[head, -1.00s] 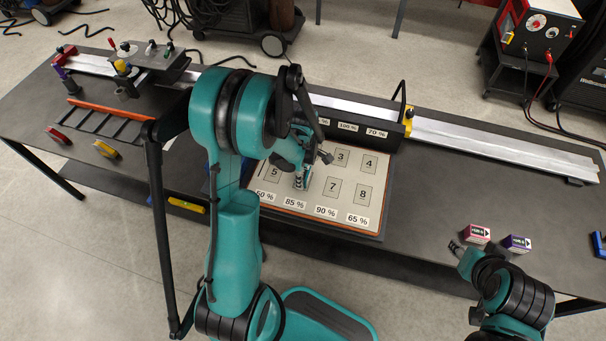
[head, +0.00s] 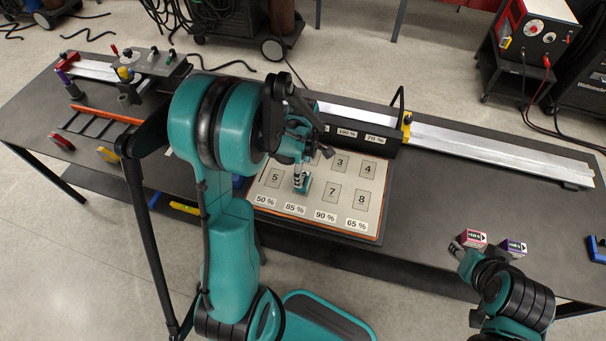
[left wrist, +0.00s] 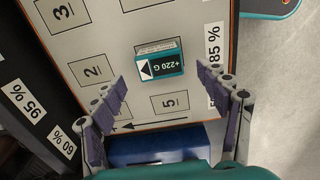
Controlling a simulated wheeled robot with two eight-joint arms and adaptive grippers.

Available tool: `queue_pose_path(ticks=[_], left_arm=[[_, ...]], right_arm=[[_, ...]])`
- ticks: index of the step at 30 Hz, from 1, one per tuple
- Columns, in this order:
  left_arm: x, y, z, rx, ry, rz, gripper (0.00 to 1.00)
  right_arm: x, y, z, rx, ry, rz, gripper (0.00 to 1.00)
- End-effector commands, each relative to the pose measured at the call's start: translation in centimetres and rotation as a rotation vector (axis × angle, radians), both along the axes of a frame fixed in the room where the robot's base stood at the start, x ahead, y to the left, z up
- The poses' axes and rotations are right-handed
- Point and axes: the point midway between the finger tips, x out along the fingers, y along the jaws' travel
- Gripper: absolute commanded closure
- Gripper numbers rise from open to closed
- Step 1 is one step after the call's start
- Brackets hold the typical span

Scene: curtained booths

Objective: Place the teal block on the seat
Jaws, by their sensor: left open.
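The teal block (head: 303,184) stands on the pale numbered board (head: 340,222), in the front row between the printed seats 5 and 7, above the 85 % label. In the left wrist view the block (left wrist: 160,62) shows a +220 G label and covers most of a printed outline, whose number is hidden. My left gripper (head: 299,160) is just above the block. In the left wrist view its fingers (left wrist: 167,84) are spread wide, with the block apart from both. My right gripper (head: 458,248) is at the right near two small boxes; its jaws are too small to judge.
A pink box (head: 473,239) and a purple box (head: 512,247) stand on the dark table at the right. A dark upright panel with percent labels (head: 357,137) and a long metal rail (head: 480,150) run behind the board. A dark rack (head: 95,125) lies at the left.

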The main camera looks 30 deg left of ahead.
Motion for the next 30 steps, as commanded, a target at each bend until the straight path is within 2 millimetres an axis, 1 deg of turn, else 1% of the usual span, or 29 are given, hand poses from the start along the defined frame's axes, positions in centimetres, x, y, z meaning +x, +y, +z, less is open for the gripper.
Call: queue_pose_path(ticks=[1,3,6,11,14,17,20,21,24,27,30], left_arm=[[0.0,0.0,1.6,0.000,0.000,0.000,0.25],[0.0,0.0,3.0,0.000,0.000,0.000,0.25],[0.0,0.0,4.6,0.000,0.000,0.000,0.25],[0.0,0.0,6.0,0.000,-0.001,-0.004,0.25],[-0.3,-0.5,7.1,0.004,-0.018,-0.058,0.25],[-1.0,-1.6,9.1,0.023,-0.070,-0.212,0.25],[-2.4,-3.4,11.8,0.062,-0.146,-0.455,0.25],[-3.1,-4.1,12.8,0.086,-0.179,-0.565,0.25],[-4.8,-5.8,15.1,0.157,-0.258,-0.840,0.25],[-6.8,-7.5,16.7,0.248,-0.326,-1.107,0.25],[-8.5,-8.8,17.6,0.347,-0.379,-1.347,0.25]], right_arm=[[0.0,0.0,0.8,0.000,0.000,0.000,0.60],[0.0,0.0,1.2,0.000,0.000,0.000,0.60],[0.0,0.0,1.7,0.000,0.000,0.000,0.60],[0.0,0.0,2.1,0.000,0.000,0.000,0.60],[0.0,0.0,2.1,0.000,0.000,0.000,0.60],[0.0,0.0,2.1,0.000,0.000,0.000,0.60],[0.0,0.0,2.1,0.000,0.000,0.000,0.60],[0.0,0.0,2.1,0.000,0.000,0.000,0.60],[0.0,0.0,2.0,0.000,0.000,0.000,0.60],[0.0,0.0,2.1,0.000,0.000,0.000,0.60],[0.0,0.0,2.1,0.000,0.000,0.000,0.60]])
